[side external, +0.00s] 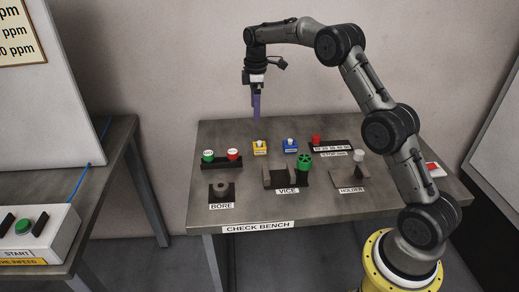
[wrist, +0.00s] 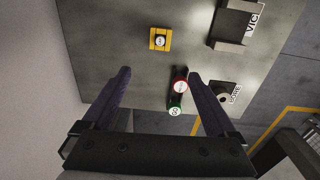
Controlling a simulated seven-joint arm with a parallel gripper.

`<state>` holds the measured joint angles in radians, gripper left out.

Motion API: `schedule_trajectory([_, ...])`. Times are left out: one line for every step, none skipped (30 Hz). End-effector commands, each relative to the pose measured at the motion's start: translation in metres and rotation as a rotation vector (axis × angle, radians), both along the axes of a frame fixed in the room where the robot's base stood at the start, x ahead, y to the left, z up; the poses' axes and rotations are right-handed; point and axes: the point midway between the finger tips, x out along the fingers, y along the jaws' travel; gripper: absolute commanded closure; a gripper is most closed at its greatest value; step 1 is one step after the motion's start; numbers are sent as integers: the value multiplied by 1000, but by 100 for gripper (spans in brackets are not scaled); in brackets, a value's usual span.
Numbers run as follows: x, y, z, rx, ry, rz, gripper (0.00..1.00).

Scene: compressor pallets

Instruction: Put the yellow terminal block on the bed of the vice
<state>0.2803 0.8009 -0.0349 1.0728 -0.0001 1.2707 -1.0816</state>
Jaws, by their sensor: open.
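The yellow terminal block (side external: 260,147) stands on the check bench, behind the vice; it has a pale knob on top. In the wrist view the yellow block (wrist: 160,40) lies beyond my fingertips, near the top middle. The vice (side external: 286,179) is at the bench's middle, with dark jaws, a green handwheel and a label. Part of the vice (wrist: 230,24) shows at the wrist view's top right. My gripper (side external: 256,108) is above the bench's back edge, pointing down. In the wrist view my gripper (wrist: 163,82) has its two purple fingers wide apart with nothing between them at the tips.
A blue block (side external: 290,146) stands right of the yellow one. A stand with green and red buttons (side external: 222,160) is to the left. The bore fixture (side external: 221,192) is at front left, the holder (side external: 350,180) at right.

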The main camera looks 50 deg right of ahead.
Motion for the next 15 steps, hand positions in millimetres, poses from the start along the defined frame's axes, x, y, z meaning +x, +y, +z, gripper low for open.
schedule_trajectory([-2, -3, -11, 6, 18, -7, 7])
schedule_trajectory([-2, -5, -15, 8, 25, -9, 7])
schedule_trajectory([-3, -6, -20, 9, 30, -12, 7])
schedule_trajectory([-4, -7, -23, 10, 34, -14, 7])
schedule_trajectory([-4, -8, -26, 10, 34, -16, 7])
schedule_trajectory([-4, -8, -30, 10, 34, -17, 7])
schedule_trajectory([-5, -8, -35, 11, 35, -16, 7])
schedule_trajectory([-5, -8, -40, 11, 35, -16, 7])
schedule_trajectory([-5, -7, -48, 11, 37, -16, 7])
schedule_trajectory([-5, -7, -54, 11, 36, -16, 7])
schedule_trajectory([-5, -8, -60, 11, 36, -16, 7])
schedule_trajectory([-5, -8, -68, 11, 35, -16, 7])
schedule_trajectory([-5, -7, -73, 11, 36, -16, 7])
schedule_trajectory([-5, -7, -79, 11, 35, -16, 7])
schedule_trajectory([-5, -7, -85, 10, 35, -16, 7])
